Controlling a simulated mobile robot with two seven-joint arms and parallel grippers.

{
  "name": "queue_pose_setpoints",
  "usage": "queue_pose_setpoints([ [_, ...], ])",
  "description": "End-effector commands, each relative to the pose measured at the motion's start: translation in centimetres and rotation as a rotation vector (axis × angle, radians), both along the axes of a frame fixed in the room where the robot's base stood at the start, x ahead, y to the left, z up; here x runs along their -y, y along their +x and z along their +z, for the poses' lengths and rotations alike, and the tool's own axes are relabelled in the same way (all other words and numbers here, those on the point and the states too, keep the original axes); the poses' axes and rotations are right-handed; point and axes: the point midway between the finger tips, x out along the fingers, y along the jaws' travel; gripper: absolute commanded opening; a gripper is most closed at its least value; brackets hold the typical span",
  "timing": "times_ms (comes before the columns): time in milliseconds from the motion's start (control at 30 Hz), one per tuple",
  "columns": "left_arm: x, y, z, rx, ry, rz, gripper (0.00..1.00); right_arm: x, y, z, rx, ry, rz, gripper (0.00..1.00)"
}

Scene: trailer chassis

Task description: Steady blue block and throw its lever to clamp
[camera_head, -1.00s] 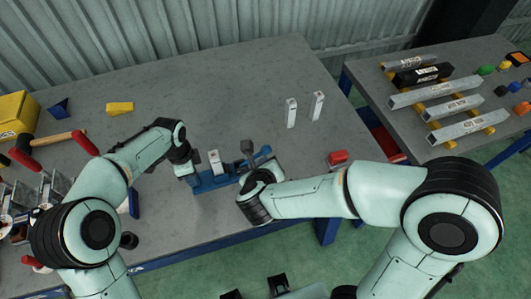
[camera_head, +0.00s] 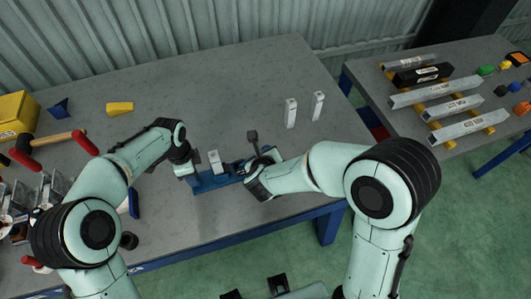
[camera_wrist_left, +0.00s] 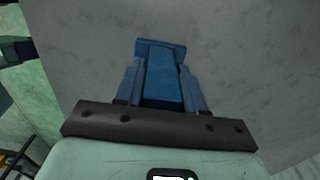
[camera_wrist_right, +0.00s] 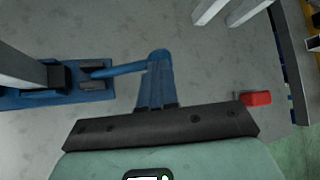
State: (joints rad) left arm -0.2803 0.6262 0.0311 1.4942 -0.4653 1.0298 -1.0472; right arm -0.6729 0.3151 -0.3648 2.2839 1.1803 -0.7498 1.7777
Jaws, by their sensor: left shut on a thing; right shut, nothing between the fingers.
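The blue block (camera_head: 215,183) lies near the front edge of the grey bench, with a pale upright piece (camera_head: 214,160) on it. My left gripper (camera_head: 190,172) is shut on the block's left end; the left wrist view shows blue block (camera_wrist_left: 163,80) between the fingers. In the right wrist view, a blue lever arm (camera_wrist_right: 115,70) reaches from the block to my shut right fingers (camera_wrist_right: 157,75). Whether they touch is unclear.
Two pale upright posts (camera_head: 291,112) (camera_head: 318,105) stand behind right. A red block (camera_wrist_right: 257,99) lies right of my right gripper. A yellow piece (camera_head: 120,108) and a hammer (camera_head: 58,139) lie left. A second table (camera_head: 470,75) holds metal bars. The bench behind the block is clear.

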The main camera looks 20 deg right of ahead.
Motion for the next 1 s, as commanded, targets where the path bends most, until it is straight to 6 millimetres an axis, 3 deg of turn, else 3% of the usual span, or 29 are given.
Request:
queue_pose_setpoints([
  [333,0.0,0.0,0.1,0.002,0.0,-0.001,0.0,1.6,-0.1,-1.7,-0.002,0.092,-0.003,0.0],
  [767,0.0,0.0,0.1,0.002,0.0,-0.002,0.0,1.7,-0.1,-1.6,-0.003,0.09,-0.004,0.0],
  [1000,0.0,0.0,0.1,0.002,0.0,-0.001,0.0,1.6,0.0,-0.5,0.0,0.093,-0.004,0.0],
])
